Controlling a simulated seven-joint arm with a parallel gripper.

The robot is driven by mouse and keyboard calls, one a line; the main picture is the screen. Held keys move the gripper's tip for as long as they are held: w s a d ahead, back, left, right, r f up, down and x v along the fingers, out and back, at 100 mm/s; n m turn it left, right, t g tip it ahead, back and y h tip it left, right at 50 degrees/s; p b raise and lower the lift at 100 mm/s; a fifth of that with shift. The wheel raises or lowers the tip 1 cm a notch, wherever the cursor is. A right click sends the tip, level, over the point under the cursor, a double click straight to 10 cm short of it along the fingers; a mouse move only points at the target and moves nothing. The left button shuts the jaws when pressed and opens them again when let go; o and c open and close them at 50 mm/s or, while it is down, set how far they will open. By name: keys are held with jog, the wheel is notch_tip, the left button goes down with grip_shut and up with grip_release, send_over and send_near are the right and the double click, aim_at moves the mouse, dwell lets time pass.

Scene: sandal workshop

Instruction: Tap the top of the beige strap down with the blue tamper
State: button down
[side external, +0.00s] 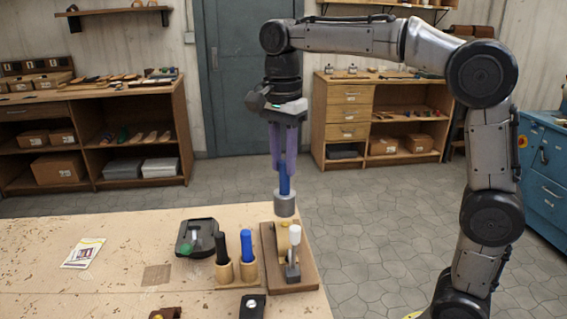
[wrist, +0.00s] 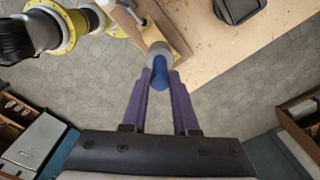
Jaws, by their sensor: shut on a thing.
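My gripper (side external: 283,168) has purple fingers and is shut on the handle of the blue tamper (side external: 285,186). The tamper hangs upright with its grey cylindrical head down. The beige strap (side external: 282,240) stands as a curved band on a wooden fixture (side external: 296,277), partly behind a white-handled clamp (side external: 294,240). The head is just above the strap's top; I cannot tell whether they touch. In the wrist view, the tamper (wrist: 160,72) sits between the fingertips (wrist: 160,84), and its head covers part of the fixture (wrist: 128,18); the strap is hidden there.
A black-handled tool (side external: 221,246) and another blue-handled tool (side external: 247,246) stand in wooden cups left of the fixture. A card (side external: 83,252) lies on the workbench (side external: 50,285), whose right edge is close to the fixture.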

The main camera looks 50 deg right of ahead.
notch_tip(320, 180, down, 3)
jog(key=shift+r, duration=3.6)
jog(key=shift+f, duration=0.1)
